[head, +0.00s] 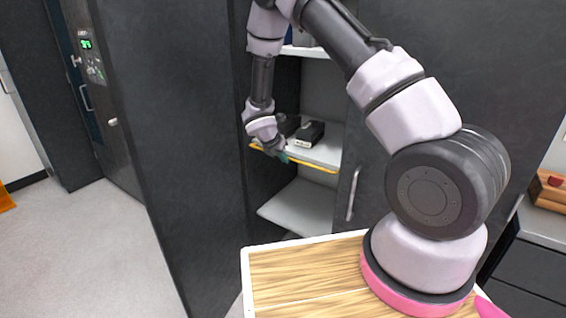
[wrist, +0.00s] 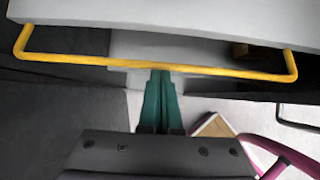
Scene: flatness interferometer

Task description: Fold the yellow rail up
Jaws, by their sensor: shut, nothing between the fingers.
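The yellow rail (head: 314,164) runs along the front of the middle shelf (head: 326,151) in the open cabinet. In the wrist view the rail (wrist: 120,63) is a long bar with bent ends that meet the pale shelf edge (wrist: 170,18). My gripper (head: 285,157) is at the rail in the head view. In the wrist view its green fingers (wrist: 161,78) are together, with their tips at the rail's middle. I cannot tell whether they touch it. Nothing shows between the fingers.
A dark box with a white front (head: 309,134) sits on the middle shelf behind the rail. A lower shelf (head: 298,207) is empty. The dark cabinet door (head: 180,150) stands at the left. My wooden-topped base is in front, and open floor (head: 80,240) lies at the left.

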